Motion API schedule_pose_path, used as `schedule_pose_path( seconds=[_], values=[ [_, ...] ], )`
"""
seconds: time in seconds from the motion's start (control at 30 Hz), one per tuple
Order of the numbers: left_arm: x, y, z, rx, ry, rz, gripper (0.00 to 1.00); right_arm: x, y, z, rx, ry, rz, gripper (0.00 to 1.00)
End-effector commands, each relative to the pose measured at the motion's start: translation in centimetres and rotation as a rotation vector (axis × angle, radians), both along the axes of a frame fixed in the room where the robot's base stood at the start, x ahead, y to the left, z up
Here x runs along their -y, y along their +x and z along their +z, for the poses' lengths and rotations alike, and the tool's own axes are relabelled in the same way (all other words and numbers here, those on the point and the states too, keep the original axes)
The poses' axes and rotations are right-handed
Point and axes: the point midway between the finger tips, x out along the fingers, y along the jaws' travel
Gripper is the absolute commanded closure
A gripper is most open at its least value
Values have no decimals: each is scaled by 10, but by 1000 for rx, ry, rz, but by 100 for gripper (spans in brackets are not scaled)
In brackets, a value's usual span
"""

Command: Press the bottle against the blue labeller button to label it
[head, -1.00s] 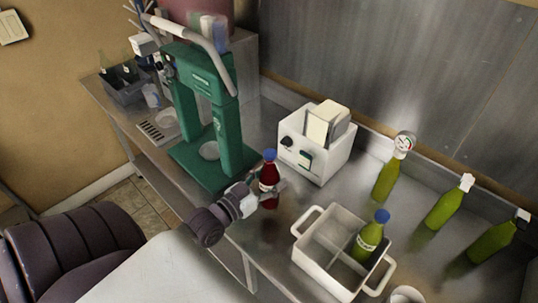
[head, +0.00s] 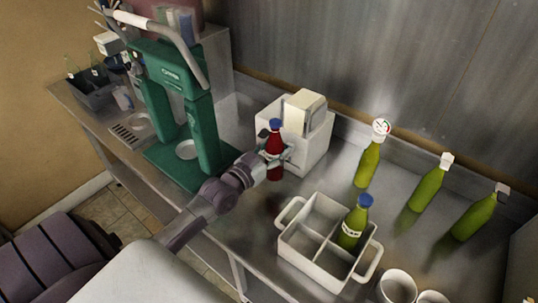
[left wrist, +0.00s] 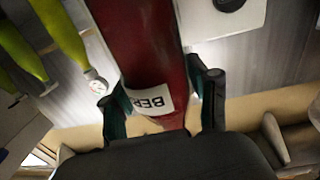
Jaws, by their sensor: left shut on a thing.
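A dark red bottle with a blue cap (head: 275,142) stands upright in my left gripper (head: 284,155), which is shut on it. The bottle is in front of the white labeller (head: 312,152); I cannot tell whether they touch. The labeller's front, with any blue button, is largely hidden behind bottle and gripper. In the left wrist view, the red bottle (left wrist: 140,55) runs between the two fingers (left wrist: 165,108) and bears a white label with dark letters (left wrist: 148,101). My right gripper is not in view.
A green capping press (head: 205,130) stands left of the labeller. A white divided crate (head: 300,253) holds a green bottle with a blue cap (head: 353,226). Several green bottles (head: 368,165) stand along the back wall. White cups (head: 396,286) are at the front right.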

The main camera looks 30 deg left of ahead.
Motion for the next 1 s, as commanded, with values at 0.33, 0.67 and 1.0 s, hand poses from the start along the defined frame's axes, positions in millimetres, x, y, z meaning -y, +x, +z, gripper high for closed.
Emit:
schedule_pose_path(
  seconds=[0.33,0.67,1.0],
  values=[
    [1,8,3,6,0,0,100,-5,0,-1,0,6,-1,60],
    [1,9,2,6,0,0,100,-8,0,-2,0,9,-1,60],
    [1,18,2,6,0,1,100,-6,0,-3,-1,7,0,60]
  ],
)
